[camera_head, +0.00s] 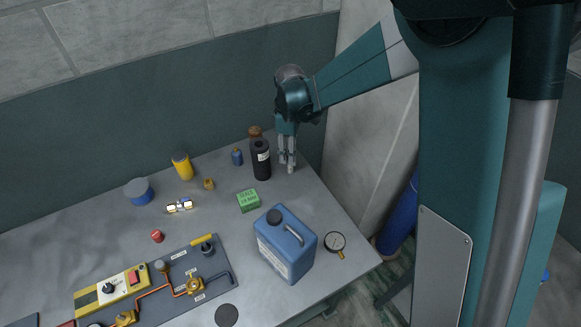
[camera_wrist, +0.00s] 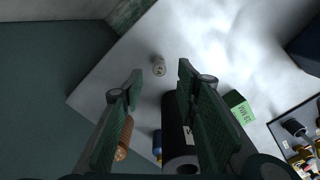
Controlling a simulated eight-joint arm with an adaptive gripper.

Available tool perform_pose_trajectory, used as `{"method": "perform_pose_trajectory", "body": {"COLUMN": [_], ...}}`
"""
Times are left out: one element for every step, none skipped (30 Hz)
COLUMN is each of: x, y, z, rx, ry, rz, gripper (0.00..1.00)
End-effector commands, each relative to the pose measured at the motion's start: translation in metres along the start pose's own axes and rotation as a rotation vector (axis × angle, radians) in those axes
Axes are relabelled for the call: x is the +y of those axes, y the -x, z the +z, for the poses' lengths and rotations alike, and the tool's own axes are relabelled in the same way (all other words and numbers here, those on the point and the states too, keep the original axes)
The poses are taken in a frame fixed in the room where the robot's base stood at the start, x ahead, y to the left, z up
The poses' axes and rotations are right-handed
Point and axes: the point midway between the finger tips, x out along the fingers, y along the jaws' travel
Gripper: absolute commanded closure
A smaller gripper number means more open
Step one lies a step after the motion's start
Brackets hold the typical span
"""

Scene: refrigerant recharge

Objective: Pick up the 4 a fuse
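A small pale cylinder (camera_wrist: 159,66) with a dark mark stands on the table in the wrist view; it may be the 4 A fuse, but I cannot read its marking. In the head view it seems to be the small pale piece (camera_head: 291,169) just below my fingertips. My gripper (camera_head: 287,163) points down over the table's back right part. In the wrist view my gripper (camera_wrist: 160,72) is open, with the cylinder showing beyond the gap between its fingers. I see nothing held, and no contact with the cylinder.
A black bottle (camera_head: 261,160) stands close left of my gripper, with a brown piece (camera_head: 256,132) behind it. Nearby are a small blue item (camera_head: 237,157), a green box (camera_head: 248,201) and a blue jug (camera_head: 286,243). A gauge (camera_head: 335,242) lies near the right edge.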

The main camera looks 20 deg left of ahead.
Motion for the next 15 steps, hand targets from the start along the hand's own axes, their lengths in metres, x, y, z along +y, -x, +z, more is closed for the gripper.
{"method": "perform_pose_trajectory", "body": {"x": [0.0, 0.0, 0.001, 0.0, 0.0, 0.0, 0.0, 0.0, 0.0, 0.0, 0.0, 0.0, 0.0, 0.0, 0.0], "y": [-0.004, -0.006, -0.01, -0.012, -0.015, -0.018, -0.019, -0.021, -0.022, -0.022, -0.023, -0.023, -0.023, -0.023, -0.023], "z": [0.0, 0.0, 0.0, 0.0, 0.0, 0.0, 0.0, 0.0, 0.0, 0.0, 0.0, 0.0, 0.0, 0.0, 0.0], "rx": [0.0, 0.0, 0.0, 0.0, 0.0, 0.0, 0.0, 0.0, 0.0, 0.0, 0.0, 0.0, 0.0, 0.0, 0.0], "ry": [0.0, 0.0, 0.0, 0.0, 0.0, 0.0, 0.0, 0.0, 0.0, 0.0, 0.0, 0.0, 0.0, 0.0, 0.0], "rz": [0.0, 0.0, 0.0, 0.0, 0.0, 0.0, 0.0, 0.0, 0.0, 0.0, 0.0, 0.0, 0.0, 0.0, 0.0], "gripper": [0.69, 0.69, 0.69, 0.69, 0.69, 0.69, 0.69, 0.69, 0.69, 0.69, 0.69, 0.69, 0.69, 0.69, 0.69]}}
